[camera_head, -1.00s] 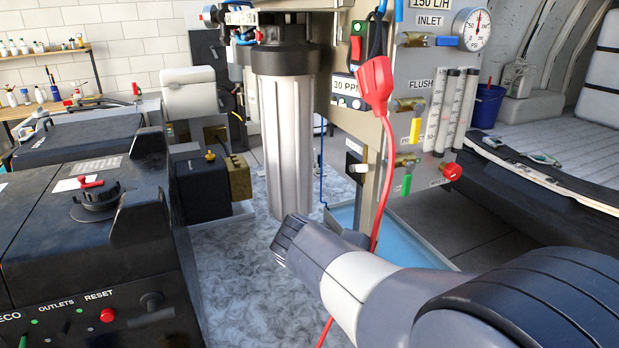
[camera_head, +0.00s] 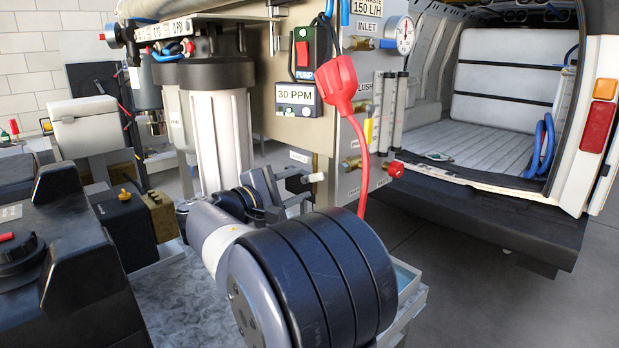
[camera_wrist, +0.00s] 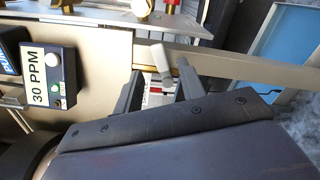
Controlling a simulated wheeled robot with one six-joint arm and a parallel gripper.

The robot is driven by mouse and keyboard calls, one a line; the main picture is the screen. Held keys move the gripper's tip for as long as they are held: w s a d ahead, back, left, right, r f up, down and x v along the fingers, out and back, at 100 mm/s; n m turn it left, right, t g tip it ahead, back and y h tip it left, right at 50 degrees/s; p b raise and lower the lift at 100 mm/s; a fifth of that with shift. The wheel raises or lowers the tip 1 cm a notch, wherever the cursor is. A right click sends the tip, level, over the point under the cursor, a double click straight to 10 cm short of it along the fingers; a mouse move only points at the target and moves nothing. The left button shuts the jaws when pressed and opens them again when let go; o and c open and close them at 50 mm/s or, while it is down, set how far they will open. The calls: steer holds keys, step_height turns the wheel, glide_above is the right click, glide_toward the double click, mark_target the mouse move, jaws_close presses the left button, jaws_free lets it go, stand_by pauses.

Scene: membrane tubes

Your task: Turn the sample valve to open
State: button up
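The sample valve appears to be the small tap with a pale round-ended lever (camera_head: 313,178) on the lower near side of the beige panel. A small white label sits just above it, too small to read. In the wrist view the pale lever (camera_wrist: 156,62) shows in the gap between my fingertips. My gripper (camera_wrist: 158,82) is open, with one dark finger either side of the lever. I cannot tell whether either finger touches it. In the head view my gripper (camera_head: 285,190) is close to the valve, and my arm partly hides the fingers.
A red plug (camera_head: 340,85) and its cable hang just right of the valve. A 30 PPM meter (camera_head: 297,98) sits above. A white filter housing (camera_head: 218,140) stands left. Gauge, tubes and a red knob (camera_head: 396,169) are on the panel's far face. Open floor lies at right.

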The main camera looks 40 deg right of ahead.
mark_target(315, 178)
steer(key=shift+w+d+p, duration=0.2)
steer(key=shift+d+p, duration=0.1)
steer(key=shift+d, duration=2)
jaws_close()
